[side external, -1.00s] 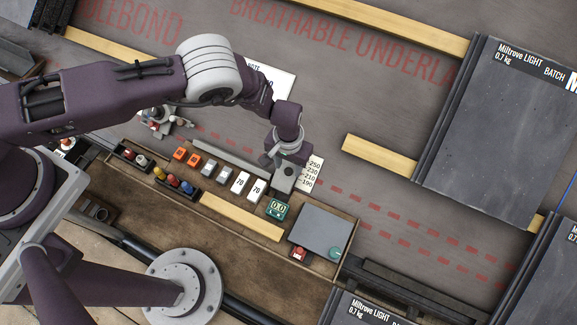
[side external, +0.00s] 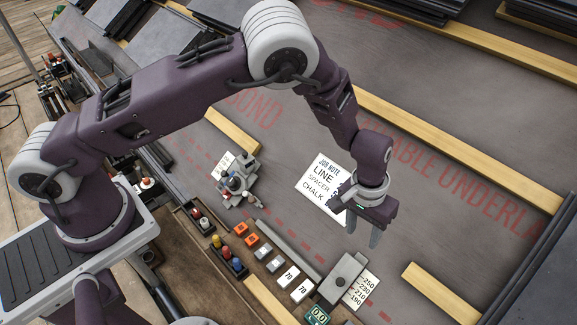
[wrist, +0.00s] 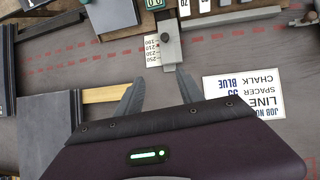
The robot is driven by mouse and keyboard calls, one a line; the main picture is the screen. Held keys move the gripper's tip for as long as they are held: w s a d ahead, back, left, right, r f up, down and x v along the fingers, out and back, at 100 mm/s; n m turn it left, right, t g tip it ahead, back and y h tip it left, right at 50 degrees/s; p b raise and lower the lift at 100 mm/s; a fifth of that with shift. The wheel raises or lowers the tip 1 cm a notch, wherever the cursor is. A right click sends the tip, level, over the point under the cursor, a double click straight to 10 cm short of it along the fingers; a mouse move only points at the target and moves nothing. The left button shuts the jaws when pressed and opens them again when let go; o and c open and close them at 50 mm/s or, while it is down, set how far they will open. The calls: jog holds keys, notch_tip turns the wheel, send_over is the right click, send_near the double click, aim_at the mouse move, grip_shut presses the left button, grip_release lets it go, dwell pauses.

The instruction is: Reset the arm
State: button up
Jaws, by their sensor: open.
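My gripper (side external: 362,231) hangs over the dark underlay, its two dark fingers pointing down and parted, with nothing between them. It is raised above the roof, just right of the white job note (side external: 320,185). In the wrist view my gripper (wrist: 156,92) shows two spread fingers with bare underlay between them. The grey gauge block (side external: 343,276) with its numbered strip (side external: 364,288) sits below the gripper in the side view, apart from it. The block also shows in the wrist view (wrist: 170,50), beyond the fingertips.
A small grey device (side external: 237,182) stands left of the note. Yellow battens (side external: 440,293) cross the underlay. Dark slates (side external: 415,8) lie at the back.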

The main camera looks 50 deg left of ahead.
jog(key=s+a+r+t+h, duration=0.15)
jog(key=a+r, duration=0.25)
jog(key=r, duration=0.6)
jog(key=s+a+r, duration=0.3)
jog(key=a+r, duration=0.1)
jog(key=r, duration=0.6)
jog(key=s+a+r+t, duration=0.1)
jog(key=s+a+r, duration=0.25)
jog(key=r, duration=0.65)
jog(key=s+a+r+t+y, duration=0.1)
jog(key=s+a+r, duration=0.1)
jog(key=s+a, duration=0.3)
jog(key=s+a+r+t+y, duration=0.1)
jog(key=s+a, duration=0.5)
jog(key=s, duration=0.6)
jog(key=shift+s+a+r+t+y, duration=0.3)
jog(key=shift+r+t+y, duration=0.05)
jog(key=shift+r+y, duration=0.15)
